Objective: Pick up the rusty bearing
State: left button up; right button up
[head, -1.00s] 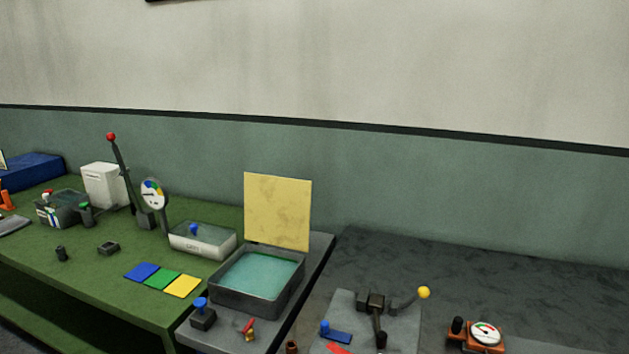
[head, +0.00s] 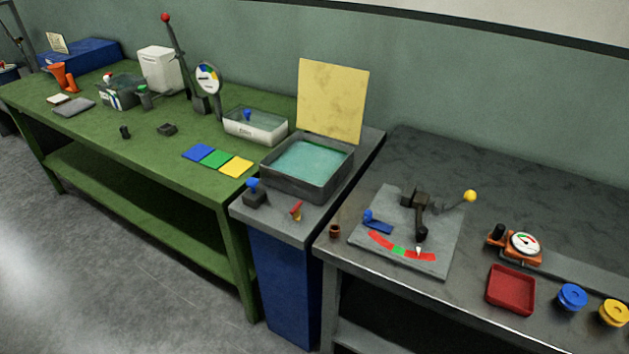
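A small rusty-brown ring-like piece (head: 335,231), which looks like the rusty bearing, stands near the front left corner of the dark grey bench. It is just left of the grey plate (head: 372,240) that carries a dark lever mechanism and a red and green scale. It is too small to make out its bore clearly. Neither of my grippers is in the head view.
A grey basin of teal liquid (head: 268,183) with a raised yellow lid stands left of the bearing. A red tray (head: 511,290), an orange gauge unit (head: 524,244), a blue spool (head: 571,297) and a yellow spool (head: 614,313) are at right. Grey floor in front is clear.

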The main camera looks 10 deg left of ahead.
aim_at(334, 229)
jog(key=i+l+u, duration=0.15)
jog(key=l+u, duration=0.7)
jog(key=l, duration=0.2)
